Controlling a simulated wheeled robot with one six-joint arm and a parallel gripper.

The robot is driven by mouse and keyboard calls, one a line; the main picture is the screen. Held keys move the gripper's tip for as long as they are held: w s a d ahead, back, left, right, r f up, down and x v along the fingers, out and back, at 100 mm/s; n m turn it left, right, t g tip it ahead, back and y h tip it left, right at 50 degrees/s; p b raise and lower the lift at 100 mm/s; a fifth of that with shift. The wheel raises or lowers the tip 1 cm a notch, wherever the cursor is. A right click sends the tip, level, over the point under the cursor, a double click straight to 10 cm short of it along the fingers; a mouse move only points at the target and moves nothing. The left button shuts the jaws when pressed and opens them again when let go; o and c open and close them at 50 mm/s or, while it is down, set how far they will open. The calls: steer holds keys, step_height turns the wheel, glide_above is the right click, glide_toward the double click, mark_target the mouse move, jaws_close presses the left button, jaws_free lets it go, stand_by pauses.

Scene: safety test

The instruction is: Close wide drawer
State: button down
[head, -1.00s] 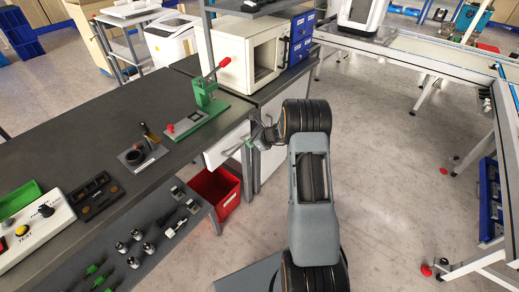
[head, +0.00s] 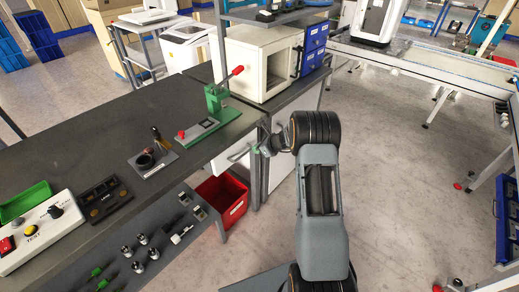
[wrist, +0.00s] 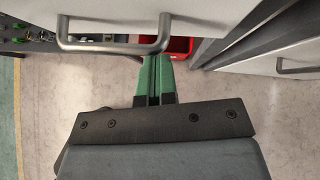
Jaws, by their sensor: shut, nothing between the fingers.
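A white drawer front (wrist: 205,14) with a grey bar handle (wrist: 115,46) fills the top of the wrist view. In the head view the white front (head: 232,163) shows under the bench's right end, partly hidden by my gripper. How far this drawer stands out is hard to tell. My gripper (wrist: 155,66) has its green fingers together and empty, close to the right end of the handle. Whether they touch it is unclear. In the head view my gripper (head: 250,150) is at the bench's right end, below the top.
A red bin (head: 222,198) stands below the white front. A grey lower surface (head: 165,262) holds several tools. The dark bench top (head: 90,140) carries a green lever press (head: 215,97). A cabinet with another handle (wrist: 298,70) is to the right. Open floor (head: 400,180) lies right of my arm.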

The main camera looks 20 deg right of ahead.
steer(key=s+d+r, duration=0.6)
steer(key=s+d, duration=0.2)
steer(key=s, duration=0.1)
steer(key=s+a+f+n+g, duration=0.2)
steer(key=s+f+n, duration=0.1)
steer(key=s+n, duration=0.15)
steer(key=s+a+r+n+g+h+p, duration=0.1)
steer(key=s+a+r+n+h+p, duration=0.2)
steer(key=s+a+r+n, duration=0.4)
steer(key=s+a+r+n+h+p, duration=0.3)
steer(key=s+a+r+n+p, duration=0.3)
steer(key=s+r+n, duration=0.8)
step_height(320, 180, up, 5)
steer(key=shift+a+f+n+g+h+p, duration=0.1)
steer(key=shift+a+n+g+h+p, duration=0.3)
steer(key=shift+n, duration=0.65)
